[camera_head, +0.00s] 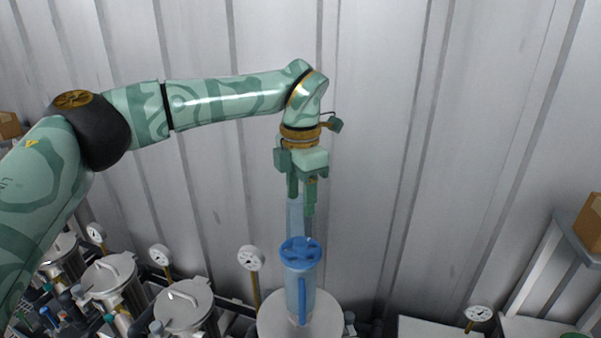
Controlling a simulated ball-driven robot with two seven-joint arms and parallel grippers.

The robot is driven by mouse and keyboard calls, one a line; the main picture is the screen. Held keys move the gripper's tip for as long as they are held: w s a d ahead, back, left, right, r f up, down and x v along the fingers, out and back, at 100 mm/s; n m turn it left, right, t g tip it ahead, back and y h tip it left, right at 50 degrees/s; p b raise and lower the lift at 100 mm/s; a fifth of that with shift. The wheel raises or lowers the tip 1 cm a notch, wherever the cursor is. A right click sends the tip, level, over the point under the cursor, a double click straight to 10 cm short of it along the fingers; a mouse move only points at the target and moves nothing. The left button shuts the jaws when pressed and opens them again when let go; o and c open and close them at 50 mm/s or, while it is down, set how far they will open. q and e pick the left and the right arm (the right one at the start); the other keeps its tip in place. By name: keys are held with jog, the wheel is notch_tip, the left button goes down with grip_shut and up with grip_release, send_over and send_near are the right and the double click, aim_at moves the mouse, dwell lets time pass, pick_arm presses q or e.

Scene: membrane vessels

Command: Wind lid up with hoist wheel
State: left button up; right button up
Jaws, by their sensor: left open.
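My left gripper (301,200) points down at the picture's centre, in front of the ribbed wall. Its two fingers are apart with nothing held between them. Just below them in the picture is a blue hoist wheel (300,250), on a blue upright hoist body (301,296). A paler blue post rises behind the wheel, towards the fingers. The fingers show above the wheel; I cannot tell the gap in depth. A round pale lid (272,318) shows around the hoist's foot, cut by the bottom edge. My right gripper is not in view.
Several metal vessels with handled lids (184,305) stand at the lower left, with gauges on yellow stems (251,258) among them. Another gauge (479,314) is at the lower right. A shelf (574,230) with a cardboard box (591,220) is at the right edge.

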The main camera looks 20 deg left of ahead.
pick_arm(q)
notch_tip(320, 180, up, 6)
jog(key=shift+f, duration=0.1)
